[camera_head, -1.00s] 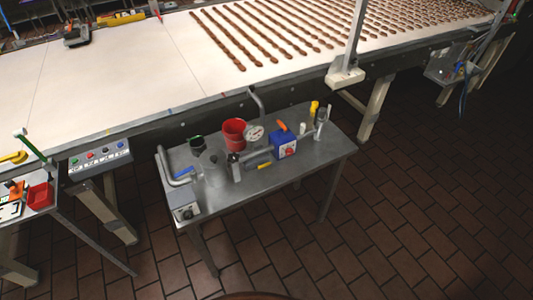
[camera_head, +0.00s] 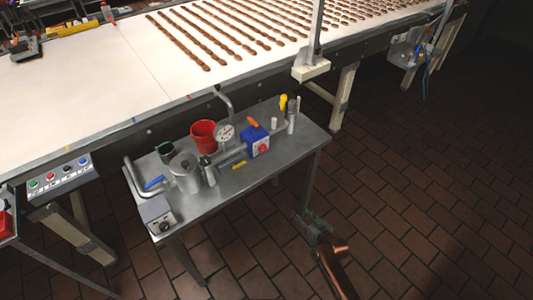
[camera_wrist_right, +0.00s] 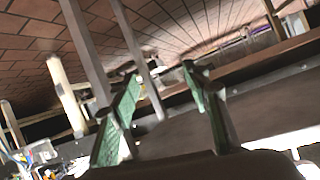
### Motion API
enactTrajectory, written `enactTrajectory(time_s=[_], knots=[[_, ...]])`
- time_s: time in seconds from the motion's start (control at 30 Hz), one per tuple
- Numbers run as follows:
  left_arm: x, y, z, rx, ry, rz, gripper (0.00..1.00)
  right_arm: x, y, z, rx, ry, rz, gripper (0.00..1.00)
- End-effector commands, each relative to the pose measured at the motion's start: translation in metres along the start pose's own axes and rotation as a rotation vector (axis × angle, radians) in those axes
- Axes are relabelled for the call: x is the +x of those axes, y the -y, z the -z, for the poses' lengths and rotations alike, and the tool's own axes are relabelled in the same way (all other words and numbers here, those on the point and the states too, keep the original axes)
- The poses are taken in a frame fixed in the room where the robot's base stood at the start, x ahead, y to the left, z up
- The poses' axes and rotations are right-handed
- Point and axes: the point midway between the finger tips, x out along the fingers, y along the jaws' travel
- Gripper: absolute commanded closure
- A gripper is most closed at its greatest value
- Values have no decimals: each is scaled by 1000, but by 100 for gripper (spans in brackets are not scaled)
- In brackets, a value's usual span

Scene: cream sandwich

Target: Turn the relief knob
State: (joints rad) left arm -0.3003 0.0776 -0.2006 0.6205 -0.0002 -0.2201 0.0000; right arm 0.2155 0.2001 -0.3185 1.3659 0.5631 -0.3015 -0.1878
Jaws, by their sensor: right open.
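On the small steel table (camera_head: 215,199) stands a pump set with a round white dial gauge (camera_head: 225,132) on a pipe. A blue box (camera_head: 255,141) with a red knob (camera_head: 263,148) on its front is right of the gauge. A grey box (camera_head: 157,214) with a dark knob (camera_head: 164,226) sits at the table's front left corner. I cannot tell which knob is the relief knob. My right gripper (camera_head: 313,226) is over the floor, right of the table and apart from it. In the right wrist view its two green fingers (camera_wrist_right: 160,75) are spread and empty. My left gripper is not in view.
A red cup (camera_head: 203,135), a metal pot (camera_head: 184,173), a blue-handled valve (camera_head: 154,182) and yellow-topped bottle (camera_head: 283,103) crowd the table. The long white conveyor (camera_head: 110,85) runs behind it. A button panel (camera_head: 61,180) is at left. The tiled floor at right is open.

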Motion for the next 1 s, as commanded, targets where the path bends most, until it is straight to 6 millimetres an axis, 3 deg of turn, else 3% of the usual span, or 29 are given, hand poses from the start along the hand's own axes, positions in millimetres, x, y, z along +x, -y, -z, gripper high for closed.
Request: enactTrajectory(time_s=[0.03, 0.1, 0.2, 0.3, 0.5, 1.0], knots=[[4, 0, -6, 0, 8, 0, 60, 10, 20, 56, -17, -78, 48, 57], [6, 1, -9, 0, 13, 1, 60, 13, 48, 120, -33, -165, 111, 57], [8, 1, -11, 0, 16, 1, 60, 9, 84, 190, -53, -261, 186, 57], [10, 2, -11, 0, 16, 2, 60, 0, 111, 236, -69, -326, 242, 57], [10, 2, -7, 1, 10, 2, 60, 9, 119, 272, -67, -393, 259, 57], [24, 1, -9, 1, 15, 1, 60, 69, 135, 297, -64, -396, 256, 57]])
